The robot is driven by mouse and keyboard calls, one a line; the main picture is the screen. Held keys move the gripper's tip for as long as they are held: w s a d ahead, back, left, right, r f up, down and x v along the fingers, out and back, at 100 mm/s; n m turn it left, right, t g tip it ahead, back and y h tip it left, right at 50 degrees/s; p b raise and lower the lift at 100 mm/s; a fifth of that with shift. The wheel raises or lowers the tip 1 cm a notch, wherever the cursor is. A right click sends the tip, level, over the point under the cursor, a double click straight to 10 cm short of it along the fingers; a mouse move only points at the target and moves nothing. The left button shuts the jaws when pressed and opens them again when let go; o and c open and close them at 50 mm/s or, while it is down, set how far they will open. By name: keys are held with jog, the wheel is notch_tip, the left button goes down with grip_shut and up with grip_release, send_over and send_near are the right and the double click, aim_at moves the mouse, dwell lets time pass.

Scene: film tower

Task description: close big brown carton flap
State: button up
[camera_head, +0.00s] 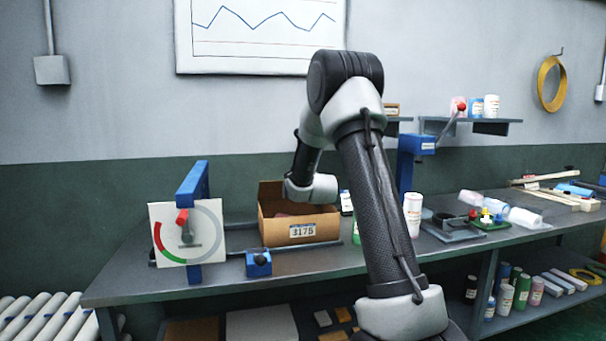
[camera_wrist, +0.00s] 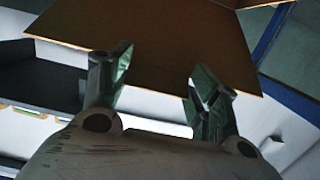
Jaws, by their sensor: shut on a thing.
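The big brown carton (camera_head: 272,233) stands on the bench in the head view, with a label reading 3175 on its front. Its top looks open, and a brown panel rises at its back left. My wrist is over the carton and hides part of its inside and back right. In the wrist view a brown carton flap (camera_wrist: 165,35) fills the upper middle. The fingertips are hidden in the head view.
A dial gauge board (camera_head: 168,240) on a blue post stands left of the carton, with a small blue block (camera_head: 258,264) in front. A white jar (camera_head: 412,212) and other containers stand to the right. A wall shelf (camera_head: 490,122) is above them.

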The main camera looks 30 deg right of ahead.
jog(key=s+f, duration=0.1)
jog(key=f, duration=0.2)
jog(key=s+f, duration=0.1)
jog(key=f, duration=0.3)
jog(key=s+a+f, duration=0.1)
jog(key=f, duration=0.2)
jog(key=shift+s+f, duration=0.35)
jog(key=shift+f, duration=0.05)
grip_shut()
jog(key=o, duration=1.5)
grip_release()
jog(key=shift+r, duration=0.1)
jog(key=v, duration=1.2)
